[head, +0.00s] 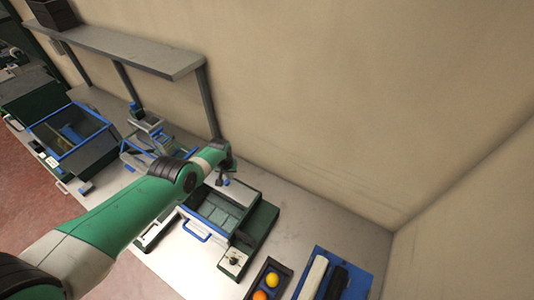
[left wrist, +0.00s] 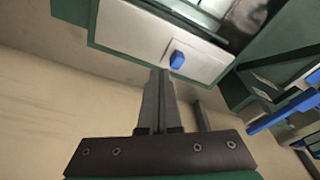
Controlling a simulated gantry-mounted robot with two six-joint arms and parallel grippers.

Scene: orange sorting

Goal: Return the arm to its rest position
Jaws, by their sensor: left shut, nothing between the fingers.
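My left arm (head: 125,210), green and white with dark joints, reaches in from the lower left across the workbench. My left gripper (head: 224,181) is above the back part of a green box with a light grey panel and a blue handle (head: 195,232). In the left wrist view its two grey fingers (left wrist: 160,76) are together with nothing between them. Their tips are in front of a pale panel (left wrist: 135,32) with a blue knob (left wrist: 177,60); I cannot tell whether they touch it. My right gripper is not in view.
A dark tray (head: 248,288) holds a yellow-orange ball (head: 272,280) and an orange ball (head: 260,295). A blue tray (head: 341,271) with a white and a black item is beside it. A blue-rimmed bin (head: 105,128) stands left. A grey shelf (head: 130,48) overhangs the back.

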